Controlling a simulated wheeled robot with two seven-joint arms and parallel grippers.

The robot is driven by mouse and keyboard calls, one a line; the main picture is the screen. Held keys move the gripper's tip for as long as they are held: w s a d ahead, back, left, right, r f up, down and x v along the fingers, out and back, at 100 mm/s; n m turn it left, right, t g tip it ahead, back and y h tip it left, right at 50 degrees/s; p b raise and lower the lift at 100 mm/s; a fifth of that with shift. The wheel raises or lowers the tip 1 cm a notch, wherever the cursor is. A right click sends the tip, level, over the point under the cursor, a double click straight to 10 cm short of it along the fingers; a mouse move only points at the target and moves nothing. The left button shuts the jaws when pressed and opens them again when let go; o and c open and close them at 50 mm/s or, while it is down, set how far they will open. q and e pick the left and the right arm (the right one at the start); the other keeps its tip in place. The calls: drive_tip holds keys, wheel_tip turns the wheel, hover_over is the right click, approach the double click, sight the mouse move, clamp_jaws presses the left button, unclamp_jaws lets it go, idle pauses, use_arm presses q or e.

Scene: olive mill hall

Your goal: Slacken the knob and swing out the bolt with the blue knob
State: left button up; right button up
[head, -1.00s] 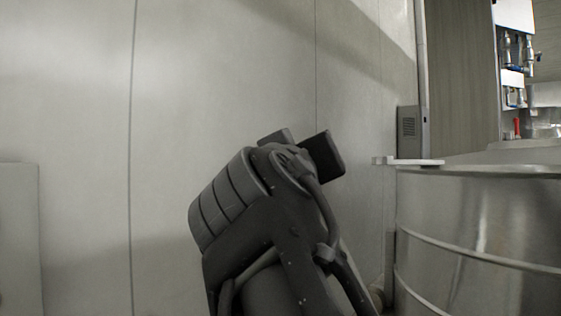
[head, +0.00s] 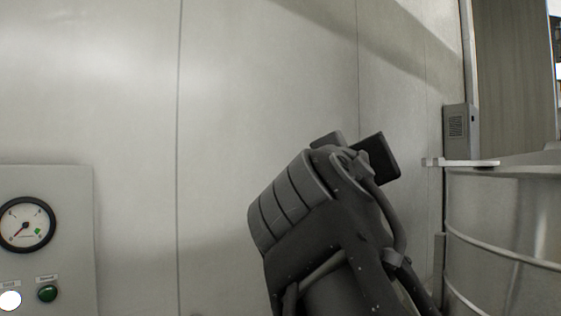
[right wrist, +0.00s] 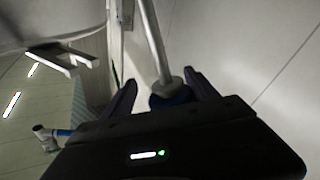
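In the right wrist view a pale metal bolt rod (right wrist: 154,40) runs down from the top edge to a grey collar. Below the collar is a dark blue knob (right wrist: 171,95), partly hidden by my gripper body. My right gripper (right wrist: 160,79) has one finger on each side of the knob. A gap shows at the left finger; the right finger is very close to the knob. In the head view an arm, apparently my right, rises from the bottom with its dark fingers (head: 354,148) apart. It hides the knob and bolt there. My left gripper is not in view.
A steel vessel (head: 505,225) stands at the right, with a pale lug (head: 462,162) on its rim. The forked lug (right wrist: 62,55) also shows in the right wrist view. A gauge panel (head: 70,235) is at the left. A small white-and-blue part (right wrist: 50,136) shows lower left.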

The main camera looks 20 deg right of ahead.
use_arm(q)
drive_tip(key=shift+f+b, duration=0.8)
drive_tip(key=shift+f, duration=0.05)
use_arm(e)
drive_tip(key=v, duration=0.7)
drive_tip(key=shift+s+a, duration=0.2)
drive_tip(key=shift+s, duration=0.05)
drive_tip(key=shift+a, duration=0.1)
